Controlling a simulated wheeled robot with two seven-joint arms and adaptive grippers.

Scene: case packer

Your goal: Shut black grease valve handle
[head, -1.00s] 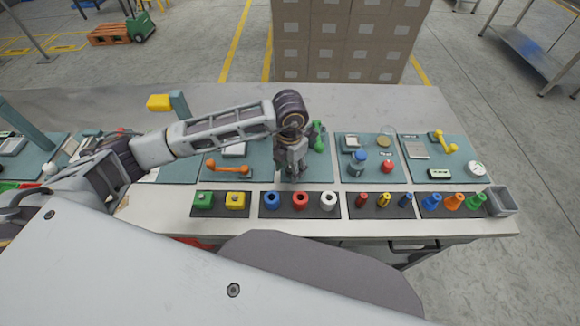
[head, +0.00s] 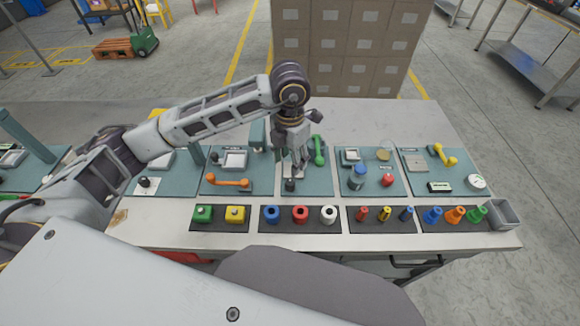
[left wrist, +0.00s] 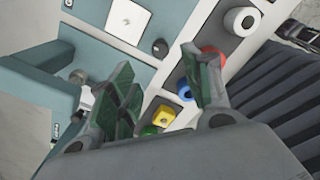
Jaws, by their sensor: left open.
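A small black knob-like handle (head: 290,185) stands at the front of the middle teal panel (head: 318,186), just below my left gripper (head: 297,168) in the head view. A dark round knob (left wrist: 160,47) shows beside a pale plate (left wrist: 128,18) in the left wrist view and looks like the same part. My left gripper (left wrist: 163,62) is open, with its green-padded fingers apart and nothing between them. The fingers appear above the panel; I cannot tell whether they touch the handle. My right gripper is not in view.
A green handle (head: 318,150) stands right of my gripper, an orange handle (head: 228,182) on the panel to the left. Blue, red and white rings (head: 300,214) sit in the front row. A blue-capped jar (head: 357,178) and a yellow handle (head: 445,155) are further right.

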